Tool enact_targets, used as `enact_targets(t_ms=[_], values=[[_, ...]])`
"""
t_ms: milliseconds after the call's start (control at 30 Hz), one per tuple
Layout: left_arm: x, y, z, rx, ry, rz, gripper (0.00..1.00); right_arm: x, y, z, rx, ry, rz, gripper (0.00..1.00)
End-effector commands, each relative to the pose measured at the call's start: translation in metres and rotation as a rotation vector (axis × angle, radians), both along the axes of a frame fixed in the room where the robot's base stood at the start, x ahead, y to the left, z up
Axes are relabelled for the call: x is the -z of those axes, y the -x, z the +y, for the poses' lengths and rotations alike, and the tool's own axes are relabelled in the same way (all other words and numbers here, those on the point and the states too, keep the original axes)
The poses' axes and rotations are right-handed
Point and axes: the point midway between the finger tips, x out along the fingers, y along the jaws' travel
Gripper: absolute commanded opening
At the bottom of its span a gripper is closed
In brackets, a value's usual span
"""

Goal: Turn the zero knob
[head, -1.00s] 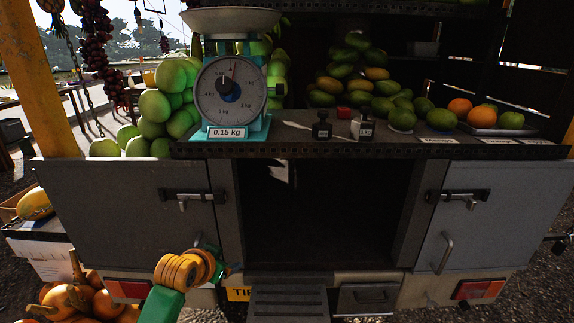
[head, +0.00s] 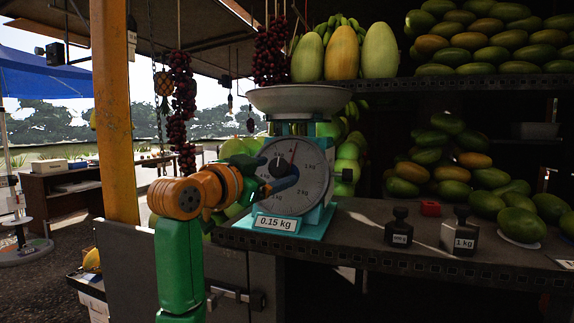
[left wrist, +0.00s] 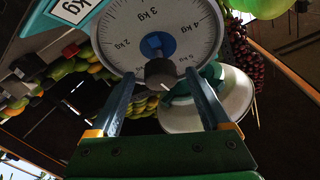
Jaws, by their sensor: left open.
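The scale (head: 293,222) stands on the counter, with a white pan (head: 300,99) on top and a label reading 0.15 kg. Its round white dial (head: 314,172) faces my left gripper (head: 281,176), which is in front of the dial's left part and hides some of it. In the left wrist view, the dark zero knob (left wrist: 160,72) sits on the dial (left wrist: 122,30), near the blue hub (left wrist: 157,44). The two fingers of my left gripper (left wrist: 159,78) are apart, one on each side of the knob. I cannot tell whether they touch it. My right gripper is not in view.
Two dark weights, one marked 1 kg (head: 460,234) and another (head: 399,228), stand right of the scale by a small red object (head: 431,208). Green fruit lies behind the scale. A yellow post (head: 113,110) rises at left. Mangoes fill the right side and upper shelf.

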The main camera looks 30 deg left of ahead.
Motion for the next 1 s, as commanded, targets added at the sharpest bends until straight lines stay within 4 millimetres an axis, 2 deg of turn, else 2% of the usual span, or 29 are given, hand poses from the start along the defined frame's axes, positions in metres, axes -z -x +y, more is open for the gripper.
enact_targets(t_ms=[33, 200, 467, 767, 1000], values=[[-0.004, -0.010, 0.000, 0.001, 0.001, 0.005, 0.81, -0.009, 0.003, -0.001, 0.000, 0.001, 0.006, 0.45], [-0.002, -0.033, 0.001, 0.000, 0.000, 0.003, 0.81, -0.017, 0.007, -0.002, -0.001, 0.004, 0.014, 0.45], [0.001, -0.036, 0.002, -0.002, -0.002, 0.001, 0.81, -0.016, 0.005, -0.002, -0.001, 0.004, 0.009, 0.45], [0.001, -0.036, 0.002, -0.002, -0.001, 0.001, 0.00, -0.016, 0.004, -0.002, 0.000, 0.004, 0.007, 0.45], [0.001, -0.036, 0.001, -0.010, 0.015, -0.003, 0.00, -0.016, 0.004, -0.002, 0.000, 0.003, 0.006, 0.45]])
